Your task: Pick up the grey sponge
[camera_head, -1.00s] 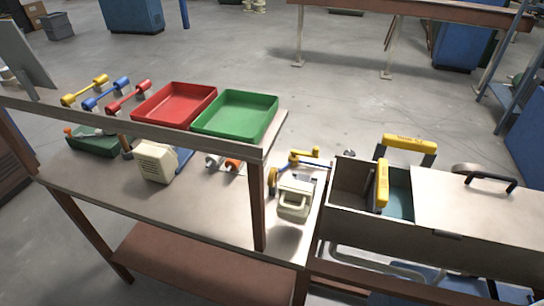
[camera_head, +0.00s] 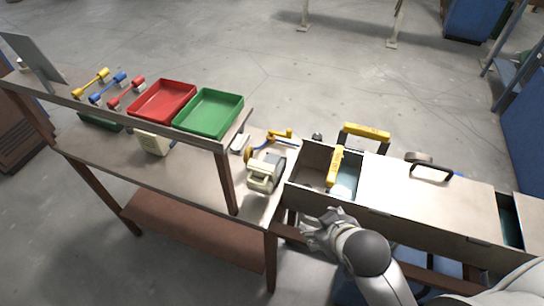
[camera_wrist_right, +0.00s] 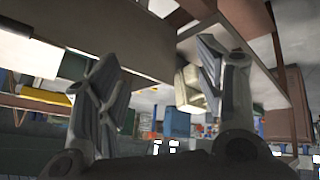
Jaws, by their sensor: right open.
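I cannot pick out the grey sponge with certainty in either view. My right gripper (camera_head: 318,228) is in front of the bench and the open-topped box (camera_head: 385,200), lower than the box's rim. Its two fingers are spread apart with nothing between them in the wrist view (camera_wrist_right: 160,88). The box's left compartment is partly shaded, and its floor is only partly visible. A yellow-handled piece (camera_head: 335,166) stands at the divider. My left gripper is in neither view.
A cream device (camera_head: 264,174) stands at the bench's right end, beside the box. A red tray (camera_head: 162,101) and a green tray (camera_head: 208,113) sit on the raised shelf.

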